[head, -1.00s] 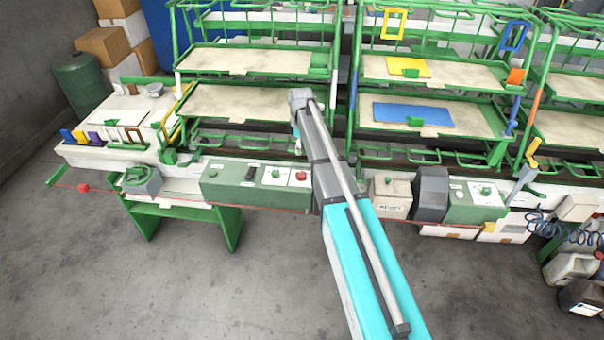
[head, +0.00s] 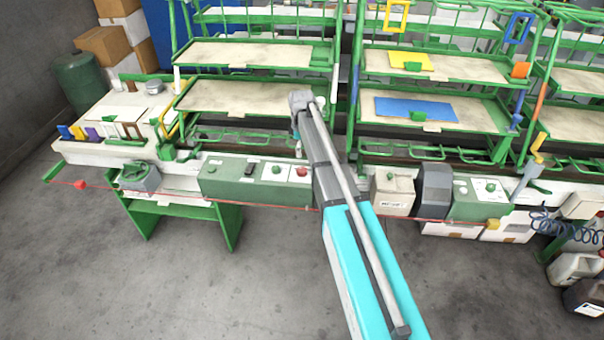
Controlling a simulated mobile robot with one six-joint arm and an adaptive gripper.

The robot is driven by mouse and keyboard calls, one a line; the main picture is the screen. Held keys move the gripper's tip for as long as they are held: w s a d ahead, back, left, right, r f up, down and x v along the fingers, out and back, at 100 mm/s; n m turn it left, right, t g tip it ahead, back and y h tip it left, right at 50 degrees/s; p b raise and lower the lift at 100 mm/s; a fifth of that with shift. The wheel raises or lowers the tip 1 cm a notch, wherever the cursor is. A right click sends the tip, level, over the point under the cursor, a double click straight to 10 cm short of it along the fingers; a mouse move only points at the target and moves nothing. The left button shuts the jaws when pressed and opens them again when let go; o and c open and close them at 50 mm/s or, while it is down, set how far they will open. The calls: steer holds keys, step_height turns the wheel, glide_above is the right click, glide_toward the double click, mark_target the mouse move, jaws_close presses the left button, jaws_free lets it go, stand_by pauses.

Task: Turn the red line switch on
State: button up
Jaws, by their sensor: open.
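A red knob (head: 302,173) sits on a white plate at the right end of a green control box (head: 228,180) on the bench front. A thin red line (head: 200,203) runs along the front below the box, with a small red ball (head: 81,185) near its left end. I cannot tell from the picture which red part is the line switch. A small part of my gripper (head: 298,149) shows beside my forearm, just above the red knob in the picture. Its fingers are mostly hidden, and I see nothing held. I cannot tell its distance from the knob.
A green knob (head: 277,168) and a dark rocker (head: 251,169) are left of the red knob. My forearm hides the area to its right. A beige box (head: 393,196) and dark grey box (head: 433,190) stand farther right. Green racks (head: 258,98) rise behind; the floor in front is clear.

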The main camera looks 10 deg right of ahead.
mark_target(302, 169)
steer(key=shift+f+b, duration=4.9)
steer(key=shift+f, duration=0.35)
steer(key=c, duration=1.1)
steer(key=shift+c, duration=0.2)
